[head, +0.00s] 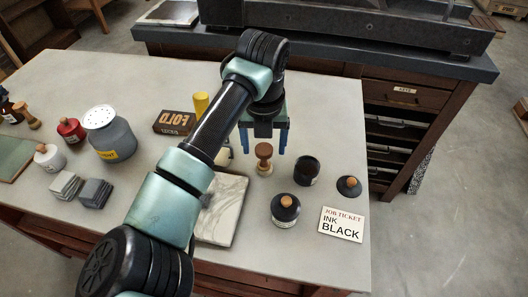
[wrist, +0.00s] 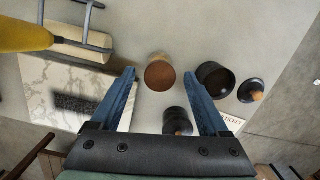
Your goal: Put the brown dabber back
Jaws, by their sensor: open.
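The brown dabber (head: 264,156) stands upright on the table with its brown round top uppermost and a paler wooden base. It also shows in the wrist view (wrist: 160,73), between the fingertips as seen from above. My gripper (head: 263,147) is open, its blue fingers pointing down over the dabber, one to each side in the picture. In the wrist view, my gripper (wrist: 162,74) holds nothing. I cannot tell how far above the dabber the fingertips are. Another wooden dabber (head: 27,116) stands at the table's far left.
An open dark jar (head: 307,170), its loose black lid (head: 349,188), a black cork-topped jar (head: 285,210) and the INK BLACK ticket (head: 341,225) are to the right. A marble slab (head: 228,205) with a black ink patch and a yellow-handled roller (wrist: 80,40) are to the left.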

